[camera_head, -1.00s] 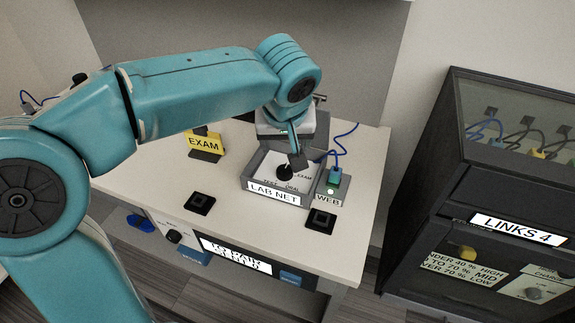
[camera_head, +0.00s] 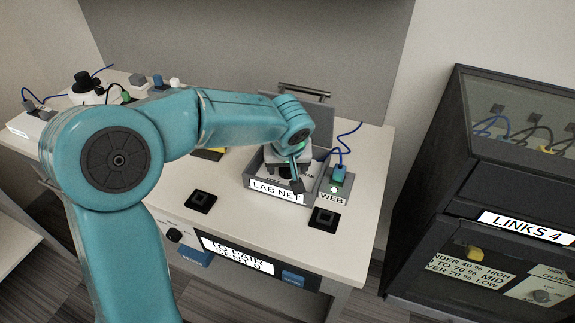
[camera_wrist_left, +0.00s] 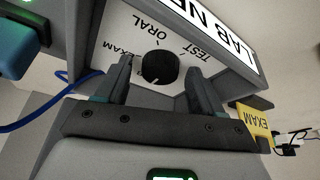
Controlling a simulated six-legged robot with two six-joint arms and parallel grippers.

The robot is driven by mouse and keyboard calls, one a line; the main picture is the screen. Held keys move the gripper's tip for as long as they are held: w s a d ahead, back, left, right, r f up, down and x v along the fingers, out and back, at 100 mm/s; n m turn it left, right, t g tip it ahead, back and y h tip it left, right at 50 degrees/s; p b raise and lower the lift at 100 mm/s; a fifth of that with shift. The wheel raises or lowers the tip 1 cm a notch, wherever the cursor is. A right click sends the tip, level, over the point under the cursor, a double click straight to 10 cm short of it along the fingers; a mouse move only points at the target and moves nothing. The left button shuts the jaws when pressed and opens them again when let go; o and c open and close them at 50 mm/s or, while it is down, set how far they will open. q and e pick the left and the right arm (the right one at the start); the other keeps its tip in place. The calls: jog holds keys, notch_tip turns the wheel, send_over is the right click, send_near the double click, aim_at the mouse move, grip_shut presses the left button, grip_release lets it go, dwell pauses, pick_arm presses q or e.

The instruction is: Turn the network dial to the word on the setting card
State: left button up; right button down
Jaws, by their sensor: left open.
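The network dial (camera_wrist_left: 160,67) is a round black knob on a white plate with the words EXAM, ORAL and TEST around it. A small pale mark shows near its edge; I cannot tell which word it points to. The plate sits in the grey LAB NET box (camera_head: 318,193). My left gripper (camera_wrist_left: 159,72) is open, with one finger on each side of the knob; contact is unclear. In the head view my left gripper (camera_head: 296,177) hides the knob. The yellow setting card (camera_wrist_left: 256,121) reads EXAM; my arm mostly covers it in the head view.
Two black square pads (camera_head: 202,201) lie on the white table (camera_head: 260,225). A dark LINKS 4 cabinet (camera_head: 480,190) stands at the right.

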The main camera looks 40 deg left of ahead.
pick_arm(q)
jog(key=c, duration=1)
jog(key=shift+c, duration=0.2)
